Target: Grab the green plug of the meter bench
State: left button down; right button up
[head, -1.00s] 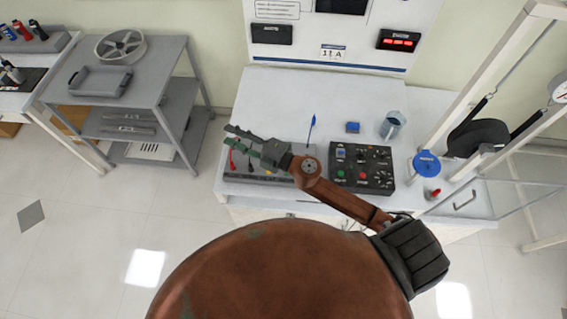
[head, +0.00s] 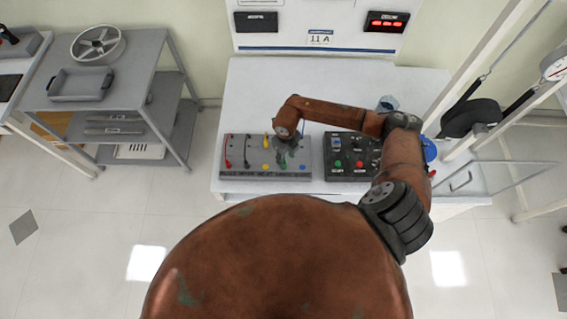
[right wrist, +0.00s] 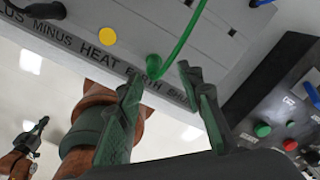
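The meter bench is a grey panel box (head: 235,172) on the white table in the head view, with colored leads and round markers. In the right wrist view its front edge (right wrist: 70,38) reads PLUS, MINUS, HEAT, EARTH. The green plug (right wrist: 153,67) shows there near EARTH, with a green cable running up from it. My right gripper (right wrist: 161,75) is open, its two dark green fingers apart, and the plug shows between the fingertips; contact cannot be told. In the head view the right gripper (head: 286,152) points down over the box. A small gripper, seemingly my left (right wrist: 38,128), shows far off.
A black control box (head: 345,165) with colored buttons stands just right of the meter bench. A yellow marker (right wrist: 107,36) lies beside the plug. A white frame with a weight stands at right. The table behind the bench is clear at left.

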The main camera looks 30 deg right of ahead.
jog(key=shift+a+f+p, duration=0.25)
jog(key=shift+f+p, duration=0.05)
jog(key=shift+f, duration=1)
jog(key=shift+a+f+p, duration=0.2)
jog(key=shift+f+p, duration=0.1)
jog(key=shift+f, duration=1)
grip_shut()
